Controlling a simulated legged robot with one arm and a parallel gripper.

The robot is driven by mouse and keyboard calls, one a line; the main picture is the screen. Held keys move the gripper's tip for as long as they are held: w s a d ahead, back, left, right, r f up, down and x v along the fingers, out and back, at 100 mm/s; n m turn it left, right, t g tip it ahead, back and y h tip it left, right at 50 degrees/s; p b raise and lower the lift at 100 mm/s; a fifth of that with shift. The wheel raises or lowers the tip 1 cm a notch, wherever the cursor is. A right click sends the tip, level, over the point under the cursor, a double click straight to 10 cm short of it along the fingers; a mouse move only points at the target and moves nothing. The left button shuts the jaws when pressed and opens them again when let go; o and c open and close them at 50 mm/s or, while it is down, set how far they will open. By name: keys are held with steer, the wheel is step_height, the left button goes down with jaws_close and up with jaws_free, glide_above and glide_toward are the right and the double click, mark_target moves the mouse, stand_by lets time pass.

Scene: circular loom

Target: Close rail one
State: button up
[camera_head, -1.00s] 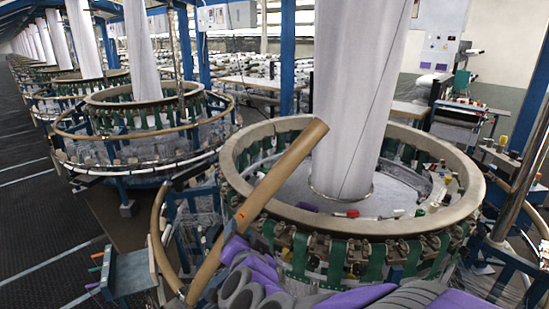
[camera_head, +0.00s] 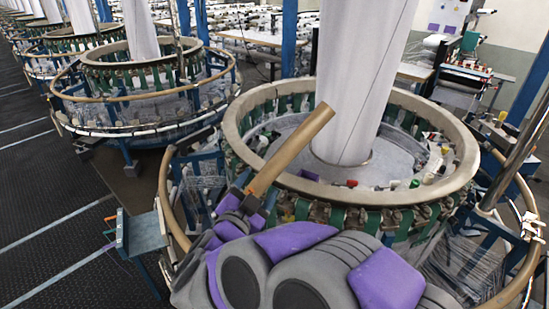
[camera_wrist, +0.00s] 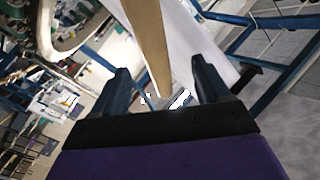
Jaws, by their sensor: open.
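Rail one appears to be the tan bar (camera_head: 292,150) slanting across the front of the near loom, its free end at the upper right. Its lower part is hidden behind my grey and purple arm. My gripper (camera_head: 252,203) is at the visible lower part of the bar in the head view, with its fingers hard to make out. In the wrist view the tan bar (camera_wrist: 150,40) runs down between the two dark fingers of my gripper (camera_wrist: 158,78). The jaws are open, with gaps on both sides of the bar. I cannot tell whether either finger touches it.
The near loom's thick beige ring (camera_head: 235,135) surrounds a white fabric column (camera_head: 365,75). A tan outer rail (camera_head: 166,195) curves along its left side. A small blue-grey box (camera_head: 143,234) stands at lower left.

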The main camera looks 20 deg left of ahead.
mark_target(283, 165)
steer(key=w+d, duration=0.1)
steer(key=w, duration=0.1)
steer(key=w+d, duration=0.1)
steer(key=w, duration=0.2)
steer(key=w+d+p, duration=0.1)
steer(key=w, duration=0.2)
steer(key=shift+w+d+r, duration=0.25)
steer(key=shift+d+r, duration=0.1)
steer(key=shift+r, duration=0.05)
steer(key=shift+w+a+f, duration=0.1)
steer(key=shift+w+a, duration=0.05)
steer(key=shift+w, duration=0.45)
steer(key=shift+w+a, duration=0.15)
steer(key=shift+w, duration=0.4)
steer(key=a, duration=0.1)
steer(key=w+a, duration=0.1)
steer(key=shift+w+a+f, duration=0.25)
steer(key=shift+a, duration=0.15)
steer(key=shift+d+r, duration=0.25)
steer(key=shift+d, duration=0.85)
steer(key=shift+c, duration=0.8)
steer(key=shift+d, duration=0.25)
steer(key=shift+c, duration=0.8)
steer(key=shift+s, duration=0.1)
steer(key=shift+c, duration=0.7)
steer(key=shift+a+f, duration=0.15)
steer(key=shift+a, duration=0.4)
steer(key=c, duration=0.9)
steer(key=shift+d+f, duration=0.15)
steer(key=shift+c, duration=0.2)
